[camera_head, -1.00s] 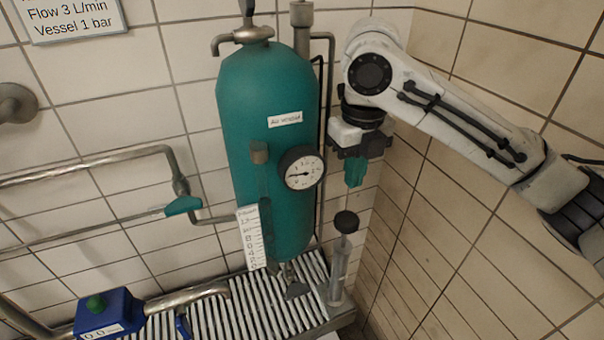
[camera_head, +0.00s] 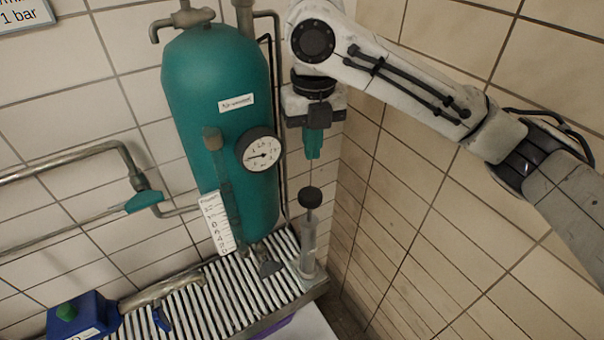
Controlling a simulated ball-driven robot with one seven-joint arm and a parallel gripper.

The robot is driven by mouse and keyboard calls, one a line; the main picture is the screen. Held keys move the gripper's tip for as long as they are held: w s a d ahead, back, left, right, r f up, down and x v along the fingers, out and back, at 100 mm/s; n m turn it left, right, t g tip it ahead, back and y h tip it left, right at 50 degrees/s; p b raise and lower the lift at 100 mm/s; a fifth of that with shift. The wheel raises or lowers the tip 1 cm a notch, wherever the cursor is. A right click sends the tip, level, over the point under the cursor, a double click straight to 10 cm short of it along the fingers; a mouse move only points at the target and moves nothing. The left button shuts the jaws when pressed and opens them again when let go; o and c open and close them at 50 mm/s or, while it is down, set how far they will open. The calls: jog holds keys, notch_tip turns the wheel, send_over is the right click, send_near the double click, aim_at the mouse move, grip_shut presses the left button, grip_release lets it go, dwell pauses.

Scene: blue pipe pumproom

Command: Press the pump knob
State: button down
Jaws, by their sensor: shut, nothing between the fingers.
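The pump knob (camera_head: 311,197) is a dark round cap on a thin rod. It tops a clear upright pump cylinder (camera_head: 308,248) at the right end of the slatted bench. My gripper (camera_head: 313,156) points down above the knob, its teal fingers shut and empty. A visible gap separates the fingertips from the knob, and a thin upright line shows between them. In this view the fingertips are nearly in line over the knob; their depth offset is hard to tell.
A teal air vessel (camera_head: 215,110) with a dial gauge (camera_head: 259,149) stands left of my gripper. A white scale strip (camera_head: 217,224) stands before it. The slatted bench (camera_head: 215,292) carries a blue meter box (camera_head: 80,315). A tiled wall (camera_head: 420,220) is at right.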

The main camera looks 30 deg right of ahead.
aim_at(310, 194)
jog(key=r+m+p, duration=0.1)
jog(key=m, duration=0.4)
jog(key=r+m+p, duration=0.2)
jog(key=m, duration=0.2)
jog(key=r+m+p, duration=0.1)
jog(key=m+p, duration=0.1)
jog(key=m, duration=0.3)
jog(key=shift+s+a+r+m, duration=0.2)
jog(key=shift+r+m, duration=0.1)
notch_tip(310, 194, down, 14)
jog(key=b, duration=0.8)
